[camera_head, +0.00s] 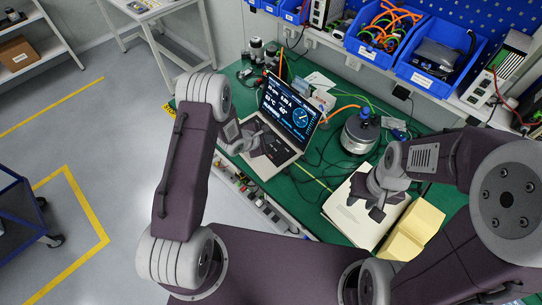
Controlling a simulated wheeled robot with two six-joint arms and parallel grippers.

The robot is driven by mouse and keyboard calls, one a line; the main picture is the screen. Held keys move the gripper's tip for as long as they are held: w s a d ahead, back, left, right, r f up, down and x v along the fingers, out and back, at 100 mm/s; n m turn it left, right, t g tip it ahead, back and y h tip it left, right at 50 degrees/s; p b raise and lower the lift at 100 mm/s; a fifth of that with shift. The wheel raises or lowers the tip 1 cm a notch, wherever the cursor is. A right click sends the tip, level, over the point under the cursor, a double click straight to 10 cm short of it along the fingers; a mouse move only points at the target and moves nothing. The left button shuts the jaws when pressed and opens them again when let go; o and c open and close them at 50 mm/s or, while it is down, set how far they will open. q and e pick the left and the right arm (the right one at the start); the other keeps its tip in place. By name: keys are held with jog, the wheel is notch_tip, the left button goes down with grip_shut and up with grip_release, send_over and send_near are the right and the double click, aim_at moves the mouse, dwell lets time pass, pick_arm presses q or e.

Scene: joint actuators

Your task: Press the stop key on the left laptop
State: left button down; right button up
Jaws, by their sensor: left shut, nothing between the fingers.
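The laptop (290,112) stands open on the green bench, its lit screen showing blue and white readouts. Its base (267,168) faces the front edge of the bench. My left gripper (268,149) is shut and empty, over the laptop's keyboard area. It hides much of the keys, and I cannot make out the stop key or whether the fingertips touch anything. My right gripper (370,205) hangs over white sheets right of the laptop, its fingers apart with nothing seen between them. No second laptop shows.
A round metal actuator (360,132) with a blue top stands right of the laptop, among loose cables. White sheets (340,213) and a yellow pad (412,232) lie on the right. Blue bins (437,78) sit on the shelf behind. A power strip (257,199) runs along the bench front.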

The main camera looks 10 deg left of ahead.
pick_arm(q)
jog(key=b, duration=0.8)
send_over(272, 155)
jog(key=s+a, duration=0.1)
jog(key=s, duration=0.1)
notch_tip(272, 155, down, 8)
jog(key=shift+r, duration=0.2)
jog(key=shift+f+b, duration=0.35)
jog(key=shift+f, duration=0.2)
jog(key=shift+w, duration=0.1)
dwell(0.6)
jog(key=shift+f, duration=0.4)
jog(key=shift+f, duration=0.25)
dwell(0.3)
jog(key=shift+s+f, duration=0.3)
jog(key=shift+f, duration=0.05)
dwell(0.6)
